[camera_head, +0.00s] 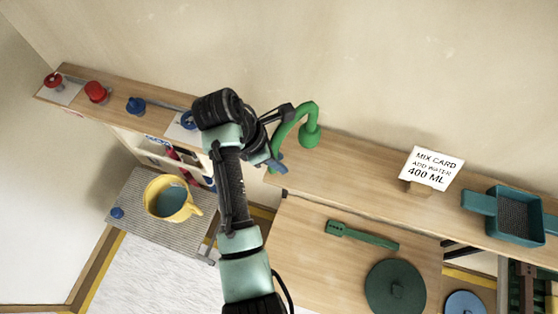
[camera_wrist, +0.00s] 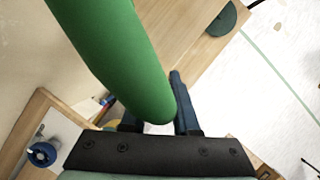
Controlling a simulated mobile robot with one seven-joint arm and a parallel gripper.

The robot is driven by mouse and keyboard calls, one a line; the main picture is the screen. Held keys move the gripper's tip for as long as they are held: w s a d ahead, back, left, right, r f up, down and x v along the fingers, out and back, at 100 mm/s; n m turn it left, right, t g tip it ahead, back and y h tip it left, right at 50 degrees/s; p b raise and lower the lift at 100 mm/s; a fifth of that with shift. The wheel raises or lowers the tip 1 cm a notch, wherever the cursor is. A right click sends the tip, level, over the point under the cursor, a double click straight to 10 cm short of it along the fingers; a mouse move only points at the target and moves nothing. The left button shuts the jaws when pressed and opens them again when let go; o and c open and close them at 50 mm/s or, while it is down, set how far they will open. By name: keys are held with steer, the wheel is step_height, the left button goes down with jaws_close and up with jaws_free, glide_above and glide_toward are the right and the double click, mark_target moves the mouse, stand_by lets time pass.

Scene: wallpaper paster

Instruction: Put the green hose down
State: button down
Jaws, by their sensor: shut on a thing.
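The green hose (camera_head: 308,124) is a thick, bent tube in the head view, arching over near the wooden shelf's back wall. My gripper (camera_head: 273,158) is shut on it at its left side, and my arm comes up from the bottom. In the wrist view the green hose (camera_wrist: 115,55) fills the upper left and runs down between the blue fingers of my gripper (camera_wrist: 158,115). The fingertips are partly hidden behind it. I cannot tell whether the hose touches the shelf.
A long wooden shelf (camera_head: 360,180) bears a mix card (camera_head: 432,168) and a teal tray (camera_head: 515,215). Below are a green flat tool (camera_head: 362,235) and a green disc (camera_head: 394,288). A yellow pot (camera_head: 170,199) stands on a grey ribbed surface (camera_head: 135,205) at left. Shelf between hose and card looks clear.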

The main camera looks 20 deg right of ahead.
steer(key=shift+f+p, duration=0.3)
steer(key=shift+f, duration=1.3)
steer(key=c, duration=0.7)
jaws_free()
steer(key=shift+o, duration=0.2)
steer(key=shift+a+r, duration=0.25)
steer(key=shift+r, duration=0.2)
steer(key=v, duration=1.1)
